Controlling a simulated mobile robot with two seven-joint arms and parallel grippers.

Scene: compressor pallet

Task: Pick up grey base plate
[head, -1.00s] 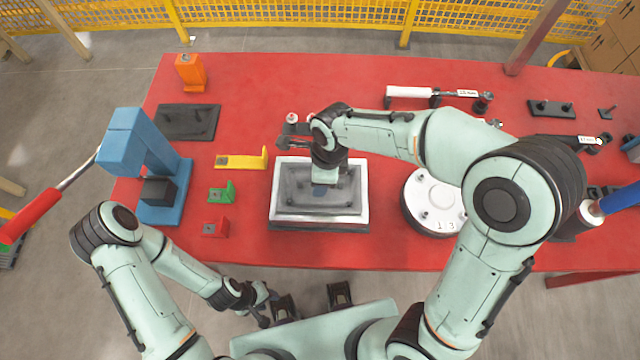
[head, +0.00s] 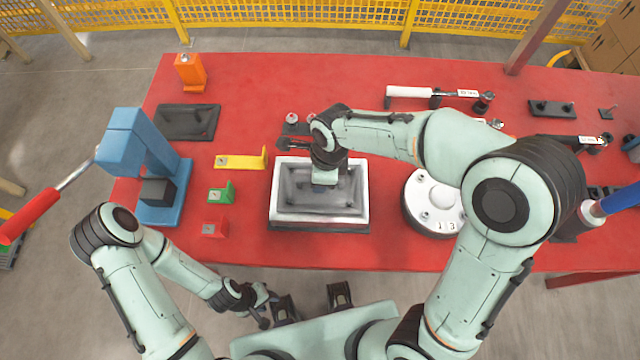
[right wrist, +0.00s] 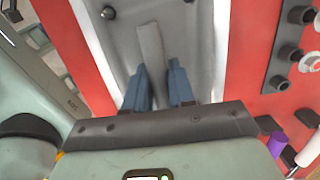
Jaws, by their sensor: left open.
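The grey base plate (head: 300,207) appears as the grey surface inside a white-rimmed rectangular frame at the front middle of the red table. Its edges are hard to tell from the frame. My right gripper (head: 325,183) points down over its middle. In the right wrist view the blue fingers of my right gripper (right wrist: 158,72) stand a little apart, with a light grey strip (right wrist: 150,42) in line with the gap. I cannot tell whether they grip it. My left gripper (head: 264,304) is open and empty, low in front of the table.
A blue press (head: 165,180) stands further left. A round white part (head: 435,203) is close on the right. Tools lie at the back right.

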